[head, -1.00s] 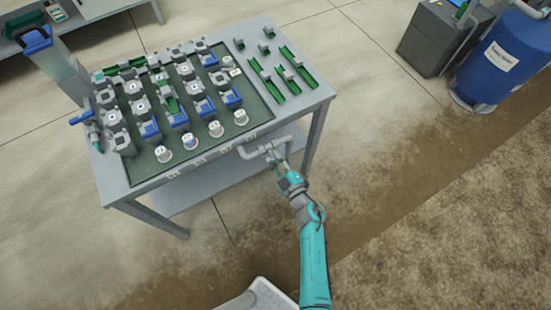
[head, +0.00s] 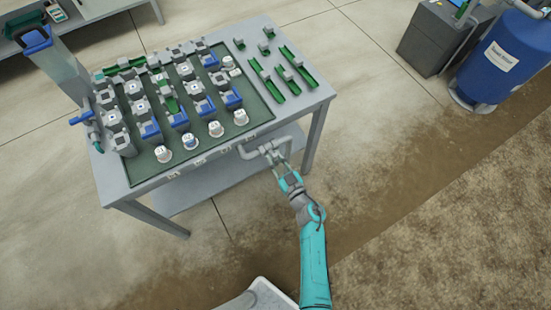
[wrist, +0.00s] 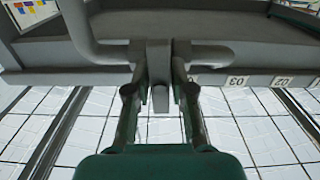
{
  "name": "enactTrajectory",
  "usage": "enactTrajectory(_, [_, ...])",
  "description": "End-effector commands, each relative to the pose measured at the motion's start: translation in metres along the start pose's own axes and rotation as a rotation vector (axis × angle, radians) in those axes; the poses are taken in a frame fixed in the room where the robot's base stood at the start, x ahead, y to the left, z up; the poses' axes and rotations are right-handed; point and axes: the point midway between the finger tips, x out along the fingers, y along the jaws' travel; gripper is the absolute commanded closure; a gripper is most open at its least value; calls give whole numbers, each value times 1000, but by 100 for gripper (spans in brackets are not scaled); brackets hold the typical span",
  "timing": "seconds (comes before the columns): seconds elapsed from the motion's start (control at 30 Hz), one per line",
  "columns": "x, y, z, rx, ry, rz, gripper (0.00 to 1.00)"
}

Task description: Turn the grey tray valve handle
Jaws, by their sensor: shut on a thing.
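The grey tray valve handle (head: 265,148) is at the front edge of the table, beside a bent grey pipe. My gripper (head: 279,162) reaches it from the front. In the wrist view, a grey upright lever of the handle (wrist: 158,62) stands between the two fingers of my gripper (wrist: 160,82). The fingers are closed on its sides. A grey crossbar runs left and right behind the fingers, and the bent pipe (wrist: 82,32) is at the left. The fingers hide part of the handle.
The grey table (head: 152,197) holds a green tray (head: 182,166) with several grey and blue blocks and white-capped pieces. Green channel pieces (head: 289,54) lie at its right. A blue barrel (head: 500,62) stands far right. The floor in front is clear.

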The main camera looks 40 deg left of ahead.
Motion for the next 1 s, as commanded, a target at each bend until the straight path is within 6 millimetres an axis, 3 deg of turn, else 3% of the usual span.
enactTrajectory(0.57, [-1, 0, 2, 30, -4, 2, 100])
enactTrajectory(0.6, [-1, 0, 2, 29, -3, 2, 67])
enactTrajectory(0.67, [-1, 0, 2, 29, -3, 1, 56])
enactTrajectory(1.0, [-3, 0, 1, 28, -1, 1, 56])
